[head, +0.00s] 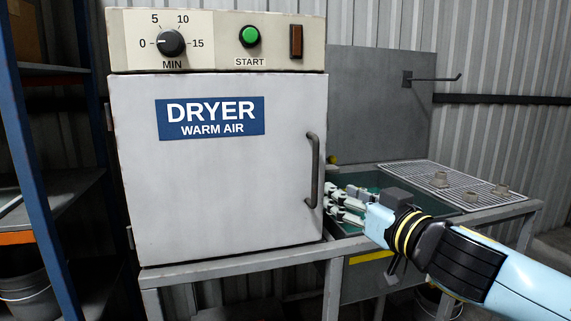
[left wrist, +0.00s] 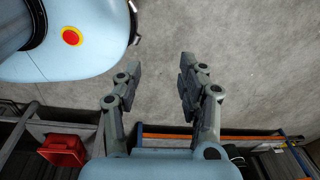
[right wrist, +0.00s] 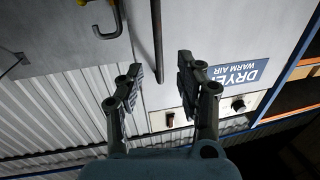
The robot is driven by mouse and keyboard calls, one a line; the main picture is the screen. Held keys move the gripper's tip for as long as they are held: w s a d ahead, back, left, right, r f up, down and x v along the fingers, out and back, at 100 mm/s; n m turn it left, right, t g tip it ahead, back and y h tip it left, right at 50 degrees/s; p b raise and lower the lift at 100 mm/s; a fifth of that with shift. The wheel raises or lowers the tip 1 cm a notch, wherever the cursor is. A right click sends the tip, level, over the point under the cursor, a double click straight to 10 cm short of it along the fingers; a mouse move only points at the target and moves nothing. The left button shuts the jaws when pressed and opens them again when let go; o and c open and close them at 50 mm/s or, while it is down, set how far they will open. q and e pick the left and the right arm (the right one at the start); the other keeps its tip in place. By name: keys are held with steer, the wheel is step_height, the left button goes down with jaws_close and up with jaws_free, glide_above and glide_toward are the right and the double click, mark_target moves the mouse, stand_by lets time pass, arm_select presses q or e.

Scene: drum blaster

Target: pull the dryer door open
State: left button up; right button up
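The dryer door (head: 220,205) is a pale panel with a blue DRYER WARM AIR label (head: 210,118); it looks shut. Its dark upright bar handle (head: 315,170) is at the door's right edge. My right gripper (head: 334,202) is just right of the handle, fingers pointing left toward it. In the right wrist view my right gripper (right wrist: 158,85) is open, and the dark handle bar (right wrist: 156,40) lines up with the gap between its fingers. Contact cannot be told. My left gripper (left wrist: 160,85) is open and empty over the floor, out of the head view.
The control panel (head: 215,40) with dial and green button sits above the door. A sink (head: 385,185) and a wire rack (head: 450,180) with small parts stand right of the dryer. A blue-framed shelf (head: 35,150) stands at left. A red bin (left wrist: 63,150) shows in the left wrist view.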

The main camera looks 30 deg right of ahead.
mark_target(317, 175)
steer(key=w+p, duration=0.1)
steer(key=w, duration=0.2)
steer(key=w+p, duration=0.2)
steer(key=w, duration=0.1)
steer(key=w+r+p, duration=0.1)
steer(key=w+p, duration=0.1)
steer(key=w, duration=0.1)
steer(key=shift+w+d+r, duration=0.1)
steer(key=shift+w+d, duration=0.25)
steer(key=shift+d, duration=0.05)
steer(key=shift+w, duration=0.4)
arm_select(q)
step_height(317, 175, up, 6)
steer(key=shift+d+f, duration=0.1)
steer(key=shift+s, duration=0.1)
steer(key=shift+s, duration=0.1)
arm_select(e)
jaws_close()
